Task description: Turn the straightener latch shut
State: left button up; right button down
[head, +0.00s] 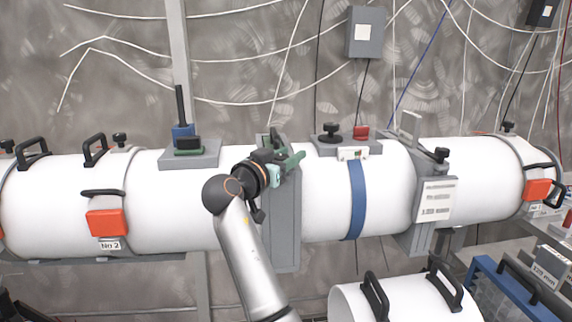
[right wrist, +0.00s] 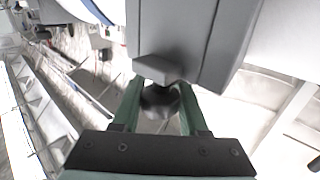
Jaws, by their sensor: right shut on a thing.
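A tall grey clamp (head: 285,225) stands around the white tube, left of the blue band. In the right wrist view, the clamp's grey body (right wrist: 185,40) fills the upper middle, and the latch, a dark knob with a grey bar-shaped head (right wrist: 157,69), sticks out below it. My right gripper (head: 288,166) is at the upper front of the clamp. Its green fingers, also in the right wrist view (right wrist: 160,103), are shut on the latch, one on each side. In the head view the latch is mostly hidden by the gripper. My left gripper is not in view.
The white tube (head: 340,190) runs across the view with black handles and orange boxes (head: 107,223). A second grey clamp (head: 425,225) with a black knob (head: 440,155) stands to the right. A shorter white cylinder (head: 400,300) with black handles lies in front.

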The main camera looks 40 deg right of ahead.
jog(key=shift+s+m+g+h+b, duration=0.15)
jog(key=shift+m+g+h+b, duration=0.15)
jog(key=shift+m+g, duration=0.35)
jog(key=shift+d+g, duration=0.1)
jog(key=shift+g, duration=0.35)
jog(key=shift+c, duration=2.1)
grip_release()
jog(key=b+v, duration=0.1)
jog(key=v, duration=1.1)
jog(key=shift+a, duration=0.25)
jog(key=shift+s+f, duration=0.15)
